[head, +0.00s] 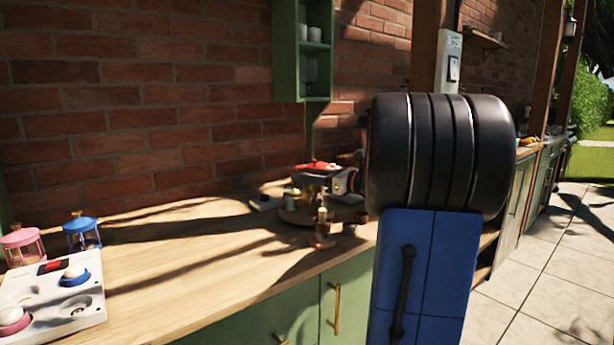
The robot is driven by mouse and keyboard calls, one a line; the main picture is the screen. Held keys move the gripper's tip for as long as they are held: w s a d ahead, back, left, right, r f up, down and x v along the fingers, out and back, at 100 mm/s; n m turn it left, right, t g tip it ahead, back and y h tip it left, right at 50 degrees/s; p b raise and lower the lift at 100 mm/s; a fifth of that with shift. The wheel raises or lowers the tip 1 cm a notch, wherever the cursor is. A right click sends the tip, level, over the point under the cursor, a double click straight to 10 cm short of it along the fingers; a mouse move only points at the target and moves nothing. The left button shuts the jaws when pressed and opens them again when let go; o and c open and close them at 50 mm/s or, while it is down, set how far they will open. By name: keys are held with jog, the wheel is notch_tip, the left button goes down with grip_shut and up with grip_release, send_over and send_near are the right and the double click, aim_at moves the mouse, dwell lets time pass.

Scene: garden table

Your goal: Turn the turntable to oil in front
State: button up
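The turntable (297,217) is a round wooden disc on the wooden counter, right of the picture's middle. Small items stand on and around it, including a pale, gold-coloured container (291,193) and a brown wooden piece with an upright post (322,230) at its front. I cannot tell which item is the oil. My gripper (320,195) appears to be the dark and grey part with a red top just above the turntable. Its fingertips are too small and shaded to tell whether they are open or touching anything. My arm hides what lies right of it.
A white panel (45,308) with round pink and blue knobs lies at the front left, near a pink lantern (22,246) and a blue lantern (82,233). The counter (190,255) between them and the turntable is clear. A green wall cabinet (289,50) hangs above.

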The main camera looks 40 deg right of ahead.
jog(key=shift+s, duration=0.1)
jog(key=v, duration=1.7)
jog(key=shift+s+d, duration=0.1)
jog(key=shift+s, duration=0.05)
